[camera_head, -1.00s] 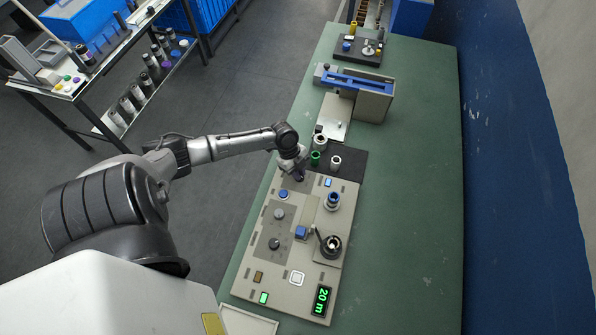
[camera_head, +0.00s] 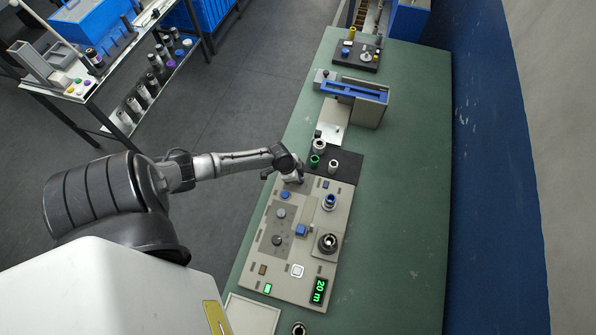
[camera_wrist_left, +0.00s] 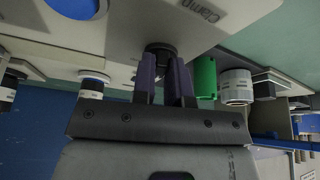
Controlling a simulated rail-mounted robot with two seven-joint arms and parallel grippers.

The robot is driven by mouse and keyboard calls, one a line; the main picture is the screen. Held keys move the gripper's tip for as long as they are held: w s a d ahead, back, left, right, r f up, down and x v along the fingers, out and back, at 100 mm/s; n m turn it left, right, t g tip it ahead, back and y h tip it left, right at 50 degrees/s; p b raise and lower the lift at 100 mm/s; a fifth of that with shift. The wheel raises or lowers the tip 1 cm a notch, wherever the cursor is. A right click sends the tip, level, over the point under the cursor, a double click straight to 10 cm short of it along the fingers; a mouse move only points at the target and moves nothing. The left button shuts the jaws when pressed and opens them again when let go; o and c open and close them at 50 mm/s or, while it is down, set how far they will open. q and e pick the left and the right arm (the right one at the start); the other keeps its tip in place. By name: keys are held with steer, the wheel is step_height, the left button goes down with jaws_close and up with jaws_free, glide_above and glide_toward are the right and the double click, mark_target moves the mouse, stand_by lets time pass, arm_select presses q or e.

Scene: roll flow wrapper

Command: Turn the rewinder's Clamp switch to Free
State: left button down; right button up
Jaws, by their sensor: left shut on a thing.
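The rewinder's panel (camera_head: 262,238) is a beige plate with knobs and buttons on the green bench. My left gripper (camera_head: 298,181) is at the panel's far end, beside the black pad. In the left wrist view, my left gripper (camera_wrist_left: 167,82) has its two dark purple fingers shut on a black knob, the Clamp switch (camera_wrist_left: 160,49). The printed word "Clamp" (camera_wrist_left: 200,10) shows next to it. The fingers and wrist hide most of the switch, and its pointing direction cannot be read. My right gripper is not in view.
A green core (camera_head: 315,161) and pale cores (camera_head: 334,167) stand on the black pad close to my left gripper. A blue button (camera_head: 285,195) and a blue-topped post (camera_head: 330,202) are near it. The display (camera_head: 318,290) reads 20 m. The bench's right side is clear.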

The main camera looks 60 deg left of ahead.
arm_select(q)
steer(key=shift+d+n+y+p, duration=0.1)
steer(key=shift+n+y+p, duration=0.5)
steer(key=shift+n+p, duration=0.85)
steer(key=c, duration=1.1)
jaws_free()
steer(key=shift+c, duration=0.2)
steer(key=shift+s+r, duration=0.2)
steer(key=shift+r, duration=0.3)
steer(key=p+v, duration=0.1)
steer(key=v, duration=1.1)
steer(key=shift+s+r, duration=0.25)
steer(key=shift+s, duration=0.1)
